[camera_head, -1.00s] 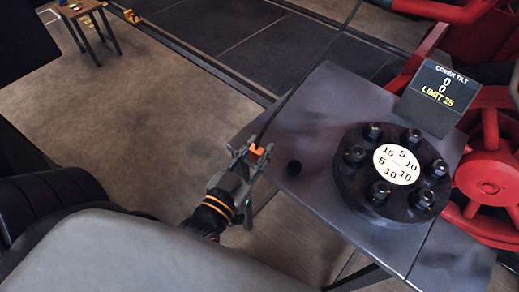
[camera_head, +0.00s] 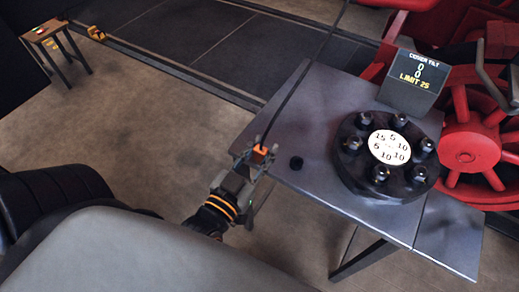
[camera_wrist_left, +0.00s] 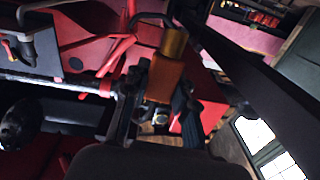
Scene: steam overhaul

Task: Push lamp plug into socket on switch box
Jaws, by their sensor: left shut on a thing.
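My left gripper (camera_head: 258,156) is shut on an orange plug (camera_head: 260,151) at the left edge of the dark metal table. A thin black cable (camera_head: 290,95) runs up from the plug to the top of the head view. In the left wrist view the orange plug (camera_wrist_left: 165,80) sits between the fingers, with a yellowish-brown end (camera_wrist_left: 174,42). I cannot make out the switch box or its socket in either view. My right gripper is not in view.
Red wheels (camera_head: 470,155) stand at right. A small stool (camera_head: 45,32) is far left, with open floor between.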

